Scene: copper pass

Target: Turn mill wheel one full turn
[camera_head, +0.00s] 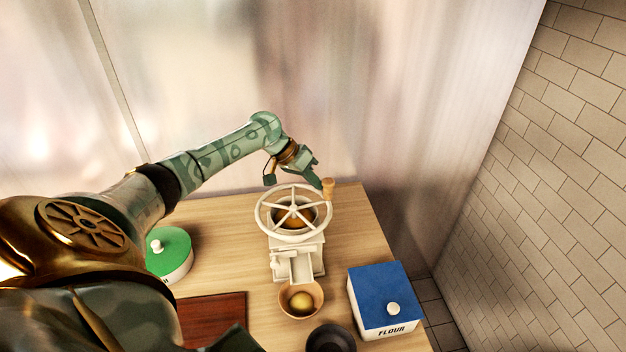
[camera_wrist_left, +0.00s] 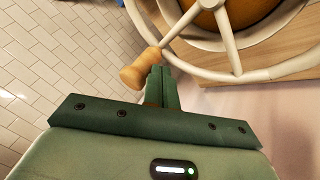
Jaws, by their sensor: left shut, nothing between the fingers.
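The mill (camera_head: 297,262) is cream white and stands on the wooden table. Its spoked wheel (camera_head: 261,222) lies on top, with a brown-gold round thing (camera_head: 291,222) under the spokes. A wooden knob (camera_head: 328,184) stands up from the wheel's far right rim. My left gripper (camera_head: 316,182) reaches the far side of the wheel, beside the knob. In the left wrist view its shut, empty fingers (camera_wrist_left: 160,80) are right beside the wooden knob (camera_wrist_left: 141,71), near the wheel rim (camera_wrist_left: 250,77). I cannot tell whether they touch it. My right gripper is not in view.
A wooden bowl (camera_head: 285,307) with a golden ball (camera_head: 301,302) sits below the mill. A blue-lidded flour box (camera_head: 377,294) stands right, a green-lidded tin (camera_head: 168,251) left. A red-brown board (camera_head: 210,317) and dark round dish (camera_head: 331,338) lie nearer. Walls stand behind and right.

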